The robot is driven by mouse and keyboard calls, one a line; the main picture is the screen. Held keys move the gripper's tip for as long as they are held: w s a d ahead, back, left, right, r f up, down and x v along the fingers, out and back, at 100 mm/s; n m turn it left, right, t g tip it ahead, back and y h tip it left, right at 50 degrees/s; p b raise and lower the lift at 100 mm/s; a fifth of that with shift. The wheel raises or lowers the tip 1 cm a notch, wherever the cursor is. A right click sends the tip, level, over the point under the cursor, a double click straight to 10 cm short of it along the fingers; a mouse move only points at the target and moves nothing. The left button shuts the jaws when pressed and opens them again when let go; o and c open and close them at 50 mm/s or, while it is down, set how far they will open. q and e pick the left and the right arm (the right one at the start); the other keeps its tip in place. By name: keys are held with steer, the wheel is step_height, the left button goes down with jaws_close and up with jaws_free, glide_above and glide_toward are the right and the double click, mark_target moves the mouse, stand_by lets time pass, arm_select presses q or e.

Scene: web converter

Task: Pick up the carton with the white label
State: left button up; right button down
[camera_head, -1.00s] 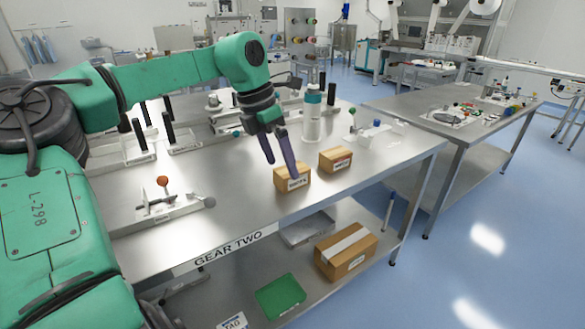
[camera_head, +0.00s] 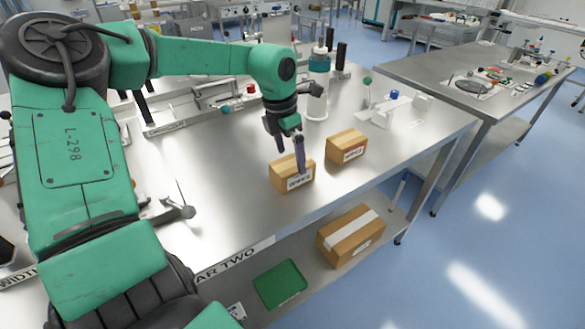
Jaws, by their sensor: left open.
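A small brown carton with a white label (camera_head: 279,180) stands on the steel table (camera_head: 225,205), its label facing the front edge. A second small carton with a red-and-white label (camera_head: 346,147) stands just to its right. My left gripper (camera_head: 291,161) is open and points down at the white-labelled carton. One finger shows in front of the labelled side and the other shows behind the box, so the fingers seem to straddle it. I cannot tell whether they touch it. Part of the carton's top and label is hidden by the near finger. My right gripper is not in view.
A white fixture (camera_head: 402,108) with green and blue knobs is at the right. On the lower shelf are a larger taped box (camera_head: 350,236) and a green tray (camera_head: 280,285). Table front is clear.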

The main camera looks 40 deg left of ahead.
mark_target(292, 163)
arm_select(q)
steer(key=f, duration=0.2)
steer(key=f+p, duration=0.1)
steer(key=f, duration=0.1)
steer(key=shift+d, duration=0.35)
steer(key=shift+w+f, duration=0.15)
steer(key=shift+f, duration=0.05)
steer(key=shift+r, duration=0.1)
steer(key=c, duration=1.3)
